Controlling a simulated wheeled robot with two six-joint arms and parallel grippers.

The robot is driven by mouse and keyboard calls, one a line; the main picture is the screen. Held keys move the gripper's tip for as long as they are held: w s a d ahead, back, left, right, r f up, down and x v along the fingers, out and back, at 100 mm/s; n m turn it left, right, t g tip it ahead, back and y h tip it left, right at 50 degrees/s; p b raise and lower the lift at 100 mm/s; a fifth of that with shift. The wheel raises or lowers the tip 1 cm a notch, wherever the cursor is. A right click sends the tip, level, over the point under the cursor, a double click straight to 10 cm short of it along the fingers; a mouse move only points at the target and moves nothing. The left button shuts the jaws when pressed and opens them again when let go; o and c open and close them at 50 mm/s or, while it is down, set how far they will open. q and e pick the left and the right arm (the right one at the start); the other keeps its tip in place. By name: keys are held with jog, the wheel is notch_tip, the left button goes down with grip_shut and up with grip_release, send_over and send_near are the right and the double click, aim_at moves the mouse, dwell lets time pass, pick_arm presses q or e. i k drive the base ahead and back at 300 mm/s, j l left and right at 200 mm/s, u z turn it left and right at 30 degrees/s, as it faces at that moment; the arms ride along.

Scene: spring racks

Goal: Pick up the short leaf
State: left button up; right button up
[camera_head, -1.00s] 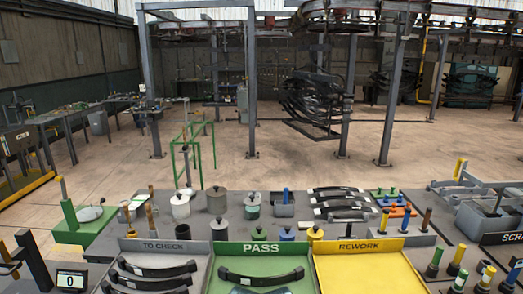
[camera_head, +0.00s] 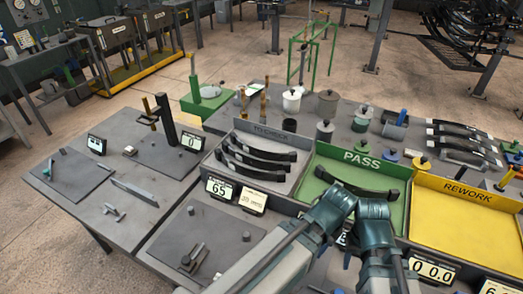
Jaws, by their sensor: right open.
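Several dark curved leaves (camera_head: 262,153) lie in the grey TO CHECK tray (camera_head: 238,131). Another dark leaf (camera_head: 357,187) lies in the green PASS tray (camera_head: 398,222). I cannot tell by length which is the short one. Teal-jointed parts of my arm stand in front of the PASS tray and cover its lower edge. My right gripper (camera_head: 384,262) is low in the picture among these parts, open, with its fingertips hard to make out and no leaf seen in it. My left gripper is not in view.
The yellow REWORK tray (camera_head: 465,228) is empty. Several more dark leaves (camera_head: 462,142) are stacked behind it on the bench. Lidded pots (camera_head: 325,131) stand behind the trays. Small displays (camera_head: 219,188) stand in front. A grey table (camera_head: 95,205) with small tools extends left.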

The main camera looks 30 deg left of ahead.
aim_at(292, 156)
jog(key=k+j+z, duration=0.3)
jog(key=k, duration=0.3)
jog(key=k+j+z, duration=0.1)
jog(key=j, duration=0.2)
jog(key=k+j+z, duration=0.15)
jog(key=j, duration=0.15)
jog(key=k+j+z, duration=0.1)
jog(key=j, duration=0.15)
jog(key=i+j+z, duration=0.2)
jog(key=j, duration=0.25)
jog(key=j+z, duration=0.2)
jog(key=j, duration=0.2)
